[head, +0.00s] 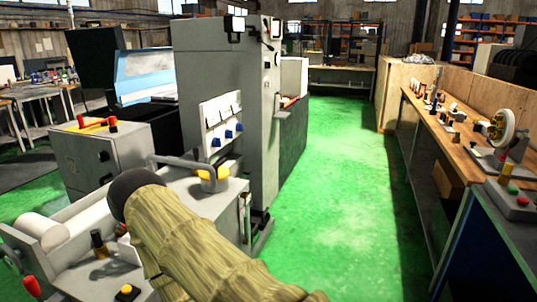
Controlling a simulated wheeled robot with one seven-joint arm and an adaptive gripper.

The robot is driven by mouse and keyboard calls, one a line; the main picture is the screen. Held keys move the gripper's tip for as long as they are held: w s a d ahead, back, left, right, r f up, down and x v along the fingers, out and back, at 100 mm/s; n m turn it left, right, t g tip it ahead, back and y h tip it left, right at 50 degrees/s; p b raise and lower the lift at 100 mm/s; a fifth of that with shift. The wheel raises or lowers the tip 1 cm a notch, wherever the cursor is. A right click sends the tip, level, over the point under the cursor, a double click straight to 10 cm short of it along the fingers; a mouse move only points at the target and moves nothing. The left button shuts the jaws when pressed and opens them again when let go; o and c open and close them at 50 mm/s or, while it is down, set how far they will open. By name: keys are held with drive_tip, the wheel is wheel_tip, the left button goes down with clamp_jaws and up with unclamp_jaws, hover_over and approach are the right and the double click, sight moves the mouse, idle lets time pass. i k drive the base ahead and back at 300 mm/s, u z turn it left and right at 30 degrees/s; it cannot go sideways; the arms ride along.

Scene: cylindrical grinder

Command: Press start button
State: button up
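A grey control box (513,205) sits on the bench at the right edge. It carries a green button (512,189) and a red button (522,201). A yellow button (127,292) shows on a dark box at the bottom left, on the near machine (75,270). No label marks any of them as the start button at this size. My gripper is not seen in the head view. A large tan, ridged shape with a dark rounded end crosses the lower left and hides part of the near machine.
A tall grey machine cabinet (222,60) with a white panel of blue knobs (220,120) stands at centre left. A long wooden workbench (440,130) with small parts runs along the right. The green floor (335,180) between them is clear, with shelves (340,45) behind.

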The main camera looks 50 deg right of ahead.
sight(511, 190)
drive_tip(key=z, duration=3.2)
